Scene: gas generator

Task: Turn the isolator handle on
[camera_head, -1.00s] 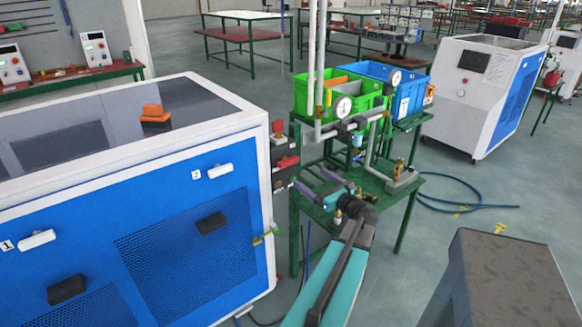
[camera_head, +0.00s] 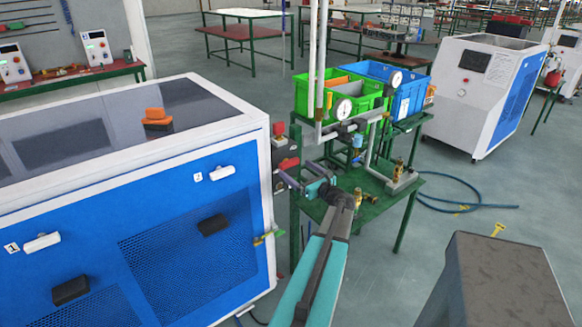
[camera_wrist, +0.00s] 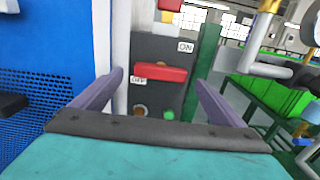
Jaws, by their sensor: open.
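The isolator handle is a red bar (camera_wrist: 161,74) on a dark grey panel (camera_wrist: 152,48), between an ON label at upper right and an OFF label at left. It lies roughly horizontal, close to the OFF label. In the head view the red handle (camera_head: 288,163) is on the panel at the right end of the blue and white generator (camera_head: 130,225). My gripper (camera_head: 287,182) is open in front of the panel. In the wrist view its two purple fingers (camera_wrist: 158,92) stand either side of the handle, apart from it, with nothing between them.
A second red switch (camera_head: 279,129) sits above the handle. A green table (camera_head: 425,186) with pipes, gauges, a green bin (camera_head: 312,97) and a blue bin (camera_head: 408,103) stands close on the right. A dark grey box (camera_head: 505,285) is at lower right.

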